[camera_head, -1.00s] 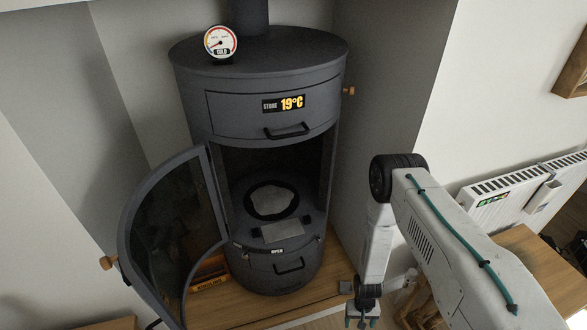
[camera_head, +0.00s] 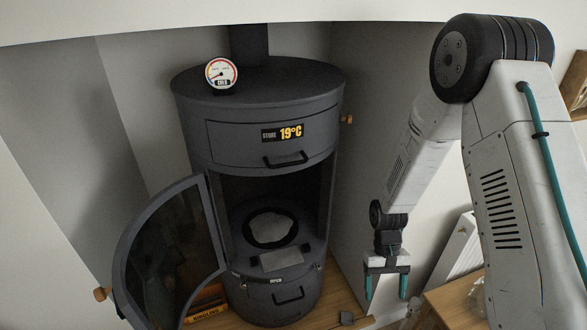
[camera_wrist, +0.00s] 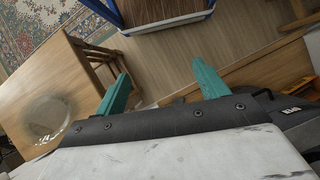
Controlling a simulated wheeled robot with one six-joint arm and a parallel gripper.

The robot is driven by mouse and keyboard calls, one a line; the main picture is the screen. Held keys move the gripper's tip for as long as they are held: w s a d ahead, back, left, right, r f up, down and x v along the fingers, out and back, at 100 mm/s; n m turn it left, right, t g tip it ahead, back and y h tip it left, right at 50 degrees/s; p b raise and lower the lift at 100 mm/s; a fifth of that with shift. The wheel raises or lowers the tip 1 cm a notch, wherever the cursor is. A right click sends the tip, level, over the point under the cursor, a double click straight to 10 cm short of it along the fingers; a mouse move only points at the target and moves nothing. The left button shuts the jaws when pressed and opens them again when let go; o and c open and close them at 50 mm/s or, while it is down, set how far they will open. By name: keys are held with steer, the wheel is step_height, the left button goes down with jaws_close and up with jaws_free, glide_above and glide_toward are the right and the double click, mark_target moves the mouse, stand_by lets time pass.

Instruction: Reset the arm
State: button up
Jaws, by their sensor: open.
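My gripper (camera_head: 386,288) hangs with its teal fingers pointing down, to the right of the dark grey stove (camera_head: 262,150) in the head view. The fingers are apart with nothing between them. In the wrist view my gripper (camera_wrist: 162,82) also shows its two teal fingers spread wide over the wooden floor (camera_wrist: 190,60). The upper part of my arm is large at the right of the head view and bends down to the gripper.
The stove's glass door (camera_head: 170,255) stands open to the left. A round gauge (camera_head: 221,74) sits on top. A wooden table (camera_wrist: 45,85) with a clear round object (camera_wrist: 45,114) shows in the wrist view. A white radiator (camera_head: 458,255) is behind my arm.

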steer(key=s+d+r+t, duration=0.1)
steer(key=s+r, duration=0.2)
steer(key=r, duration=0.8)
steer(key=s+r, duration=0.3)
steer(key=r, duration=0.8)
steer(key=s+d+r+t, duration=0.1)
steer(key=s+r+t, duration=0.4)
steer(key=s+r, duration=0.7)
step_height(320, 180, up, 3)
steer(key=shift+s+r, duration=0.1)
steer(key=shift+s, duration=0.25)
steer(key=shift+o, duration=0.6)
steer(key=shift+s+d+r+t, duration=0.15)
steer(key=shift+r+t, duration=0.4)
steer(key=shift+t, duration=0.05)
steer(key=shift+f, duration=0.1)
